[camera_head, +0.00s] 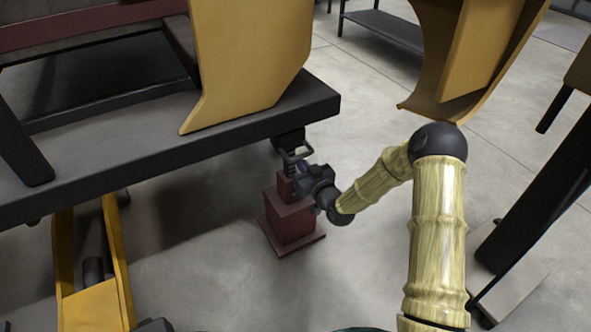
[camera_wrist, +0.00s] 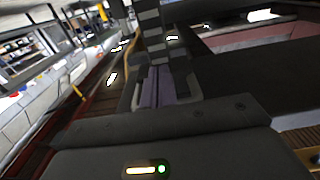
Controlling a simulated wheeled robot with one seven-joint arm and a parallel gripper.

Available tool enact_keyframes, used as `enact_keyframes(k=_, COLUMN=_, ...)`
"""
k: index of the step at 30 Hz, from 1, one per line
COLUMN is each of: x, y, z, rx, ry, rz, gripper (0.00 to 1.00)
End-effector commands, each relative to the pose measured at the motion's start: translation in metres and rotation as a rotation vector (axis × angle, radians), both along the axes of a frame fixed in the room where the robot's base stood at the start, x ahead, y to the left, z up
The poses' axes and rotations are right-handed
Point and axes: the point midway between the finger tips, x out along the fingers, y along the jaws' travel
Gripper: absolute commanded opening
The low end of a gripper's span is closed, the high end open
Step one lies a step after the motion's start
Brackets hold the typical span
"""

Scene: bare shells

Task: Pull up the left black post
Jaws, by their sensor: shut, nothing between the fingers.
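My gripper (camera_head: 298,162) is shut with nothing between its fingers. It is just below the near right corner of the large dark platform (camera_head: 160,150), above a dark red stepped block (camera_head: 290,222) on the floor. A short black post (camera_head: 289,138) hangs under that corner, with a grey metal bracket close to my fingers; touching or apart is unclear. In the wrist view, the fingers (camera_wrist: 165,88) are close together with a purple-grey strip between them, and a dark banded upright stands behind. Another dark post (camera_head: 93,270) shows at the lower left. Which one is the left black post is unclear.
A yellow frame (camera_head: 95,300) stands under the platform at the lower left. Yellow curved panels (camera_head: 245,60) rise above the platform and at the upper right. A dark low shelf (camera_head: 385,28) stands at the back.

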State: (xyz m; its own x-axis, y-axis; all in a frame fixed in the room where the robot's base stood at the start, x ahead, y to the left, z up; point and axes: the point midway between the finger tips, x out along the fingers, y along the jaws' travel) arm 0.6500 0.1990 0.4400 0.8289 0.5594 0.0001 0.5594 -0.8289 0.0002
Motion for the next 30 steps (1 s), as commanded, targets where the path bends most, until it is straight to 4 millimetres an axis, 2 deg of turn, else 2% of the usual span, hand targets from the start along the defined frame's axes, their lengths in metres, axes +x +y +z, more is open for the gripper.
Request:
enact_keyframes(k=14, x=-0.002, y=-0.001, z=-0.004, rx=-0.001, ry=0.001, rz=0.0, gripper=0.0)
enact_keyframes(k=30, x=-0.037, y=-0.025, z=-0.004, rx=-0.001, ry=0.002, rz=0.0, gripper=0.0)
